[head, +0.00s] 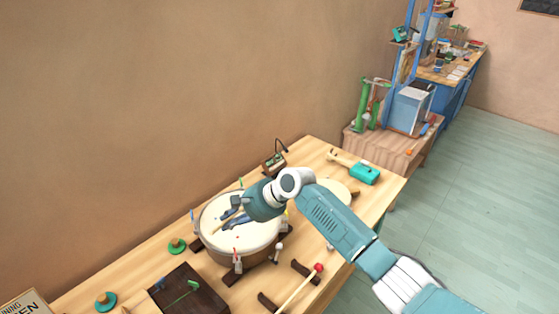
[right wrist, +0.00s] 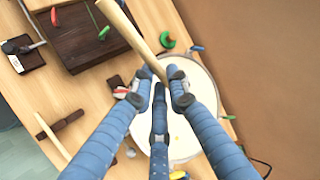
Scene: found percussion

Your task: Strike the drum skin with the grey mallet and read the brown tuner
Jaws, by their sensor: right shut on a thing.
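The drum (head: 212,222) stands on the wooden table, its pale skin facing up. Its skin (right wrist: 190,140) also shows in the right wrist view. My right gripper (head: 234,216) is over the drum skin, shut on a wooden stick (right wrist: 132,35), which I take for the grey mallet's handle. The stick crosses between the blue fingers (right wrist: 163,88); I cannot make out its head. Whether the stick touches the skin is unclear. A small dark device with a brownish case, probably the brown tuner (head: 273,162), stands behind the drum; its reading is too small to read. My left gripper is not in view.
A red-headed mallet (head: 318,267) lies on dark rests at the front. A teal mallet (head: 364,173) lies at the back right. A dark wooden block (head: 195,300) with a green item is left of the drum. Small clips ring the drum's rim. The wall is close behind.

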